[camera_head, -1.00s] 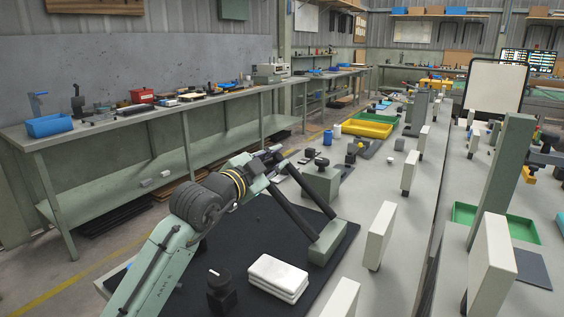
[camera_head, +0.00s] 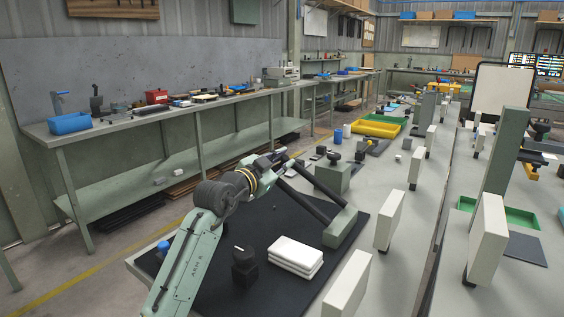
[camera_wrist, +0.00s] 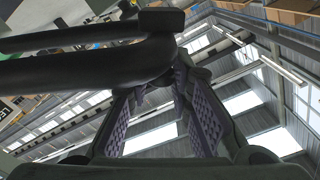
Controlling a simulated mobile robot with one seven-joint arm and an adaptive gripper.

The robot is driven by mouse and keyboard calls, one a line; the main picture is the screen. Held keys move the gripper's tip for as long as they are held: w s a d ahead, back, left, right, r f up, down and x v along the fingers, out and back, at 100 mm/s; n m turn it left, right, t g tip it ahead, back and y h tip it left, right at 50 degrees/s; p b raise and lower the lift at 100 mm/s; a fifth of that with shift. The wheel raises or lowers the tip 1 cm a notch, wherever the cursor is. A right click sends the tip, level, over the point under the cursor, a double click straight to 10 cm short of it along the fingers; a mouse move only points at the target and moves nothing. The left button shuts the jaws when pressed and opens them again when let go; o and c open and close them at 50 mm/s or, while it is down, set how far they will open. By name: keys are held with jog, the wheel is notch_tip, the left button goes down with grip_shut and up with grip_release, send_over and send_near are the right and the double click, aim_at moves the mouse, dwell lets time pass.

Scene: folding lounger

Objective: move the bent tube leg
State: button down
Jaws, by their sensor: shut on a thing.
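The bent tube leg (camera_head: 318,187) is a black, U-shaped tube. Its two straight limbs slope down to the right to a grey-green block (camera_head: 341,226) on the dark mat (camera_head: 215,296). My gripper (camera_head: 277,161) is at its raised upper-left end, shut on it, with the arm reaching in from the lower left. In the wrist view the dark tube (camera_wrist: 75,76) crosses the upper left, and its rounded bend lies at the tips of my gripper (camera_wrist: 166,84). The purple-padded fingers have a gap behind the tube. The exact contact is hidden.
A folded white cloth stack (camera_head: 296,255) and a black knobbed block (camera_head: 244,266) stand on the mat near my arm. A green block with a black knob (camera_head: 338,175) stands just behind the tube. White upright panels (camera_head: 390,219) line the bench to the right.

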jog(key=shift+a, duration=0.1)
jog(key=c, duration=1.4)
grip_release()
jog(key=shift+c, duration=0.2)
jog(key=v, duration=1.2)
